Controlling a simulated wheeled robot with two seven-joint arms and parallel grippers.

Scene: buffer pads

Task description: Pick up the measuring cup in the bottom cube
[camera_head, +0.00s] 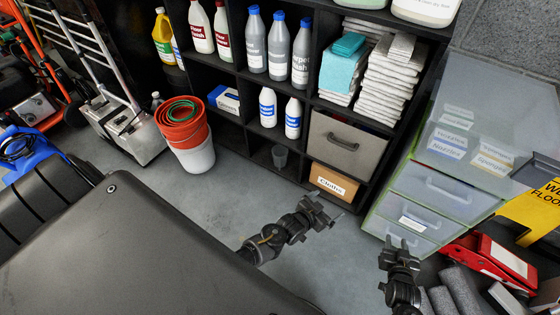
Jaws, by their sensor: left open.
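A small clear grey measuring cup (280,155) stands upright in a bottom cube of the black shelf (259,172), below two white bottles. My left gripper (329,203) is open and empty, in front of the shelf and below and to the right of the cup in the picture. It is clear of the cup. My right gripper (397,243) is further right, near the plastic drawers, with its two fingers apart and nothing between them.
A cardboard box (333,182) and a grey fabric bin (340,145) fill cubes right of the cup. Stacked buckets (190,150) stand left of it. Grey floor (245,195) before the cup is clear.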

